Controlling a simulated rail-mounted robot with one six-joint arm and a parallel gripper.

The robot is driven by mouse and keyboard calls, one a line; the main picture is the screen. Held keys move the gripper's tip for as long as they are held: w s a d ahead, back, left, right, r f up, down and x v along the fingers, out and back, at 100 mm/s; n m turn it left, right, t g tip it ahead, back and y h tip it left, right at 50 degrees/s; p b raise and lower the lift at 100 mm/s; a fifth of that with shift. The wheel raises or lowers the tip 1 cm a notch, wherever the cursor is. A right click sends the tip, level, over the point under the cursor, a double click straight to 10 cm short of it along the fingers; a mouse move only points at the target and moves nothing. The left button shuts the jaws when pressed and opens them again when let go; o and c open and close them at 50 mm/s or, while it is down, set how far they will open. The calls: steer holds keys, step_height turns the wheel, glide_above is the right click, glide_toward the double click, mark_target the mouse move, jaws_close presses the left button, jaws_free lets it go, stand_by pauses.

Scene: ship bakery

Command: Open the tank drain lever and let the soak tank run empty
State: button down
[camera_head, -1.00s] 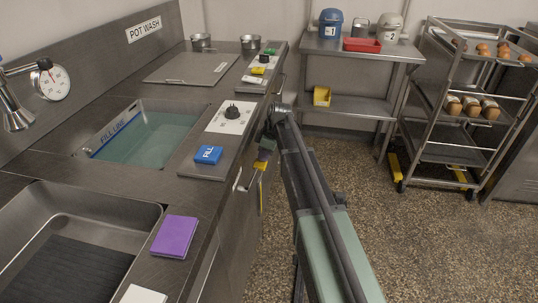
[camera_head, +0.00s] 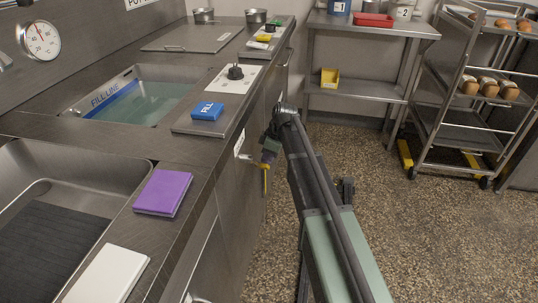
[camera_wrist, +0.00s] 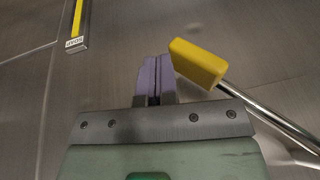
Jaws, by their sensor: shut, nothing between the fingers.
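The soak tank (camera_head: 150,103) is set in the counter and holds greenish water, with a blue FILL LINE strip (camera_head: 112,94) on its wall. My gripper (camera_head: 268,147) is beside the counter front, below the counter edge. In the wrist view its purple-grey fingers (camera_wrist: 155,80) are shut together and empty. The lever's yellow handle (camera_wrist: 198,62), on a steel rod (camera_wrist: 262,117), lies just right of the fingertips; I cannot tell if they touch. In the head view yellow shows just below my gripper, partly hidden by it. A labelled yellow strip (camera_wrist: 77,22) is at the wrist view's upper left.
A blue FILL block (camera_head: 207,111) and a black knob (camera_head: 235,72) are on the counter by the tank. A purple pad (camera_head: 163,192) and a white pad (camera_head: 105,274) lie nearer. A rack (camera_head: 455,105) stands at right. The floor right of my arm is clear.

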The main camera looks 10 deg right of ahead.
steer(key=shift+s+a+f+b, duration=0.25)
steer(key=shift+s+f+b, duration=0.3)
steer(key=shift+f, duration=0.2)
